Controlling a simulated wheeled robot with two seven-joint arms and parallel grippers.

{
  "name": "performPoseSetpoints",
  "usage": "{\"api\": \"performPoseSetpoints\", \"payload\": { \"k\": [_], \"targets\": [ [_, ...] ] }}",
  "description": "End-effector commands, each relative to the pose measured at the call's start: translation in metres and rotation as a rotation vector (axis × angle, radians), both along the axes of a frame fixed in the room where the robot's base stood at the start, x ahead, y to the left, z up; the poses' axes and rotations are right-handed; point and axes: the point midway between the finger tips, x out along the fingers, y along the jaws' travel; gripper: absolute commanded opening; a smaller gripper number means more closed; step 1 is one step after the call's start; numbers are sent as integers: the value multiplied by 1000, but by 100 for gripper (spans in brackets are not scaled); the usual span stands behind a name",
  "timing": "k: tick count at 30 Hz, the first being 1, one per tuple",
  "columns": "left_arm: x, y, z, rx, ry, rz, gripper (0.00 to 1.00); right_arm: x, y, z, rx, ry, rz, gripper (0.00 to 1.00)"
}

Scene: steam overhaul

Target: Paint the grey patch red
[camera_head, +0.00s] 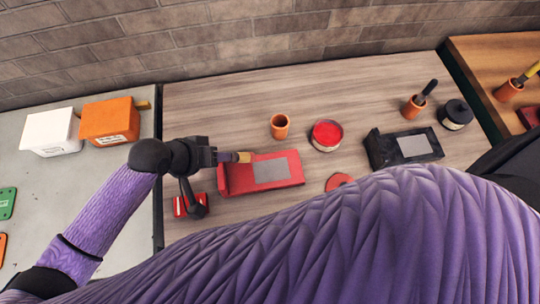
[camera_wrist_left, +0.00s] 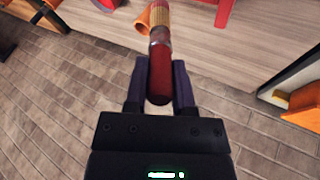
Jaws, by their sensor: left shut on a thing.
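A red block (camera_head: 237,180) lies on the wooden bench with a grey patch (camera_head: 271,172) on its top. My left gripper (camera_head: 221,157) is shut on a paintbrush (camera_head: 243,157); its bristle end points right, near the block's upper left corner. I cannot tell whether the bristles touch the block. In the left wrist view the brush's dark red handle (camera_wrist_left: 160,72) sits between the fingers of the left gripper (camera_wrist_left: 160,88). An open pot of red paint (camera_head: 326,134) stands behind and right of the block. My right gripper is not in view.
An empty orange cup (camera_head: 280,126) stands beside the red pot, and a red disc (camera_head: 339,181) lies in front. A black block with a grey patch (camera_head: 414,146), a cup with a brush (camera_head: 413,107) and a black pot (camera_head: 455,114) stand right. White (camera_head: 50,131) and orange (camera_head: 109,119) boxes stand left.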

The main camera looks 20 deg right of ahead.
Motion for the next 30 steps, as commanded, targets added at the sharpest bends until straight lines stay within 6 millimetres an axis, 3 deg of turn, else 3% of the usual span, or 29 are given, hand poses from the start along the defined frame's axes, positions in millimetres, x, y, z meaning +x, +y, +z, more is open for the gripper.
{"api": "performPoseSetpoints", "payload": {
  "k": [8, 18, 30],
  "targets": [
    [0, 0, 1, 1, 0, 0, 0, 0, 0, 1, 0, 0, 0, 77],
    [-5, -22, 11, 185, 61, 0, 0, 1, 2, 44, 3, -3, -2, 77],
    [-6, -25, 7, 234, 76, 0, 0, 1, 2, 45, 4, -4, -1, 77]
  ]
}}
